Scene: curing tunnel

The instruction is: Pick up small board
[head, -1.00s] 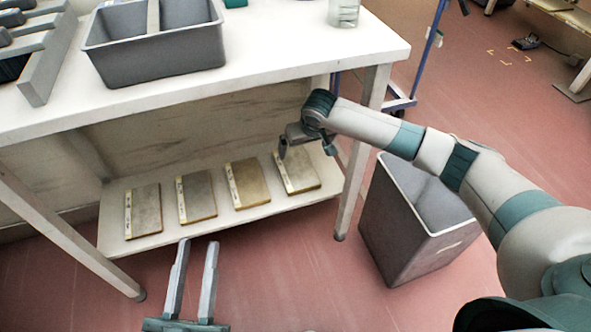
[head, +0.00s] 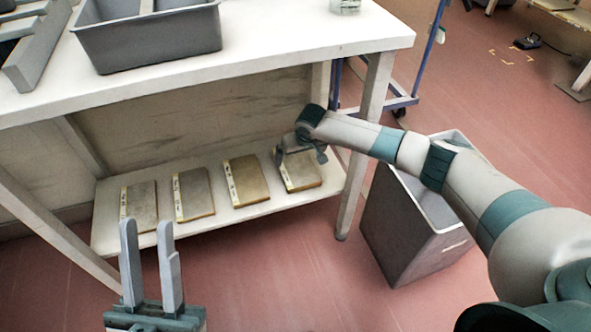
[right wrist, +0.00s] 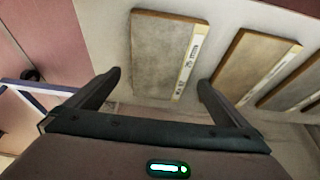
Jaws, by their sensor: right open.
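Several flat boards lie in a row on the low shelf: a grey-brown one at the left (head: 143,203), a grey one (head: 194,194), a tan one (head: 247,181) and one at the right (head: 301,172). Each has a pale labelled strip along one edge. They look similar in size, so I cannot tell which is the small board. My right gripper (head: 292,158) is open over the right-end board and partly hides it. In the right wrist view this board (right wrist: 160,52) lies beyond the gap between the open fingers. My left gripper (head: 147,224) is open and empty in front of the shelf.
The shelf (head: 240,213) sits under a white table (head: 290,30), whose top overhangs it. A table leg (head: 358,150) stands right of the shelf, beside a grey bin (head: 400,235). A grey divided tray (head: 150,42) is on the table.

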